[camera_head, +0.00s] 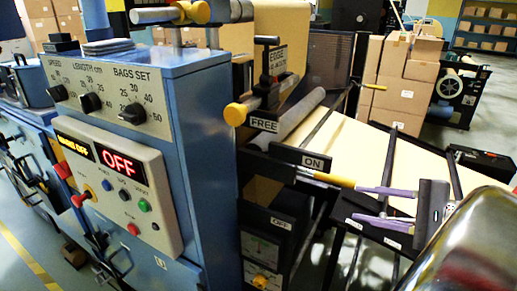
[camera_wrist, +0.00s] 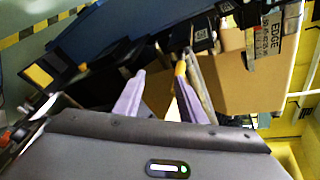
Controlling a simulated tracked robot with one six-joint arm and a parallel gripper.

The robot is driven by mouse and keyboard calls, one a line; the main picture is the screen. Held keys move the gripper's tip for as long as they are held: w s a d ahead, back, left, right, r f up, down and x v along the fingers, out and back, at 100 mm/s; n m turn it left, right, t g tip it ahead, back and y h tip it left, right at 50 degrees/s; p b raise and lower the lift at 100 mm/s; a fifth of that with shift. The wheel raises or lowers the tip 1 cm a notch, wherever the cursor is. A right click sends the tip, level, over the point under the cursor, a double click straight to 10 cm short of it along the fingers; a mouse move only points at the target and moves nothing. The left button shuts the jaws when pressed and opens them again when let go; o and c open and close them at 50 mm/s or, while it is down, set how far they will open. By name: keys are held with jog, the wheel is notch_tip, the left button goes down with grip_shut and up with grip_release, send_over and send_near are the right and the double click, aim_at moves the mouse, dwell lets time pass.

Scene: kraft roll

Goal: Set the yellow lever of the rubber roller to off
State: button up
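The yellow lever (camera_head: 333,180) sticks out beside the ON plate (camera_head: 312,162), at the ON end of its dark bracket. The OFF plate (camera_head: 281,224) is lower down on the same unit. My gripper (camera_head: 355,203) comes in from the right with its two purple fingers apart. The upper finger is at the lever's outer end; I cannot tell whether they touch. In the wrist view, my gripper (camera_wrist: 160,82) is open and the yellow lever (camera_wrist: 181,70) shows by the right fingertip. The rubber roller itself cannot be made out clearly.
A blue control cabinet (camera_head: 205,150) with knobs and a red OFF display (camera_head: 122,163) stands left. A yellow-knobbed FREE lever (camera_head: 237,114) and a grey roller (camera_head: 302,118) lie above the ON plate. Brown paper (camera_head: 365,150) runs behind. Cardboard boxes (camera_head: 405,85) are stacked further back.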

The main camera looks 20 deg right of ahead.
aim_at(335, 180)
jog(key=d, duration=0.1)
jog(key=s+d+r+t, duration=0.1)
jog(key=d+r+m+t+h, duration=0.1)
jog(key=shift+s+d+r, duration=0.2)
jog(key=shift+s+d, duration=0.1)
jog(key=shift+d, duration=0.05)
jog(key=shift+x, duration=6.95)
jog(key=shift+c, duration=0.6)
grip_shut()
jog(key=shift+f, duration=0.1)
